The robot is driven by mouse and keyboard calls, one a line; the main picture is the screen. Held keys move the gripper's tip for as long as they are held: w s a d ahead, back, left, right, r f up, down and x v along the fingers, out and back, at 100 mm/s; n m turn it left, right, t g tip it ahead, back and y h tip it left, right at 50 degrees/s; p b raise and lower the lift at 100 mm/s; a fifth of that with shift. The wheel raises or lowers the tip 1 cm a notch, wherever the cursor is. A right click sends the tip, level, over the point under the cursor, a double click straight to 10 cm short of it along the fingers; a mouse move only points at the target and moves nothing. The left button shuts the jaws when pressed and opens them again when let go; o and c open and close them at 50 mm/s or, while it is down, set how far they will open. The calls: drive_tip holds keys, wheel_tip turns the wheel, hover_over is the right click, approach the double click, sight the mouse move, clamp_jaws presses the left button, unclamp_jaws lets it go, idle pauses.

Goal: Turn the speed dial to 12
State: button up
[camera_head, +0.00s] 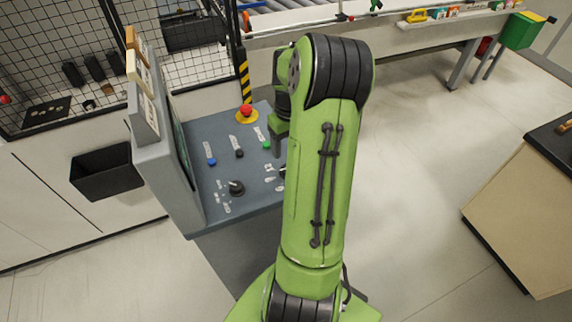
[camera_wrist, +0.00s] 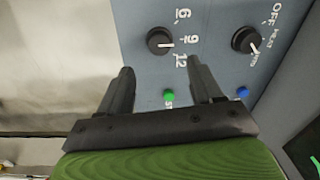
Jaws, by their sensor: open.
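The speed dial (camera_wrist: 160,41) is a round black knob with 6, 9 and 12 printed beside it in the wrist view. Its small white mark points to the right, roughly toward the 9. My gripper (camera_wrist: 160,65) is open and empty. Its two dark fingers point toward the panel, with the dial showing just beyond the gap between their tips, apart from them in the picture. In the head view my arm hides most of the speed dial and my fingertips.
A second black dial (camera_wrist: 246,40), marked OFF and HEAT, sits beside it. A green button (camera_wrist: 169,95) and a blue button (camera_wrist: 242,92) lie nearby. On the console (camera_head: 225,130) a red emergency button (camera_head: 246,110) stands at the back. A screen housing rises at its left.

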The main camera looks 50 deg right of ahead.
wheel_tip(320, 180, down, 9)
drive_tip(key=shift+r, duration=0.1)
drive_tip(key=shift+a, duration=0.1)
drive_tip(key=c, duration=1.1)
drive_tip(key=shift+o, duration=0.2)
drive_tip(key=shift+m, duration=0.3)
drive_tip(key=m+b, duration=0.1)
drive_tip(key=m, duration=0.2)
drive_tip(key=shift+m+b, duration=0.9)
drive_tip(key=shift+m, duration=1.7)
drive_tip(key=o, duration=1.1)
drive_tip(key=shift+c, duration=0.2)
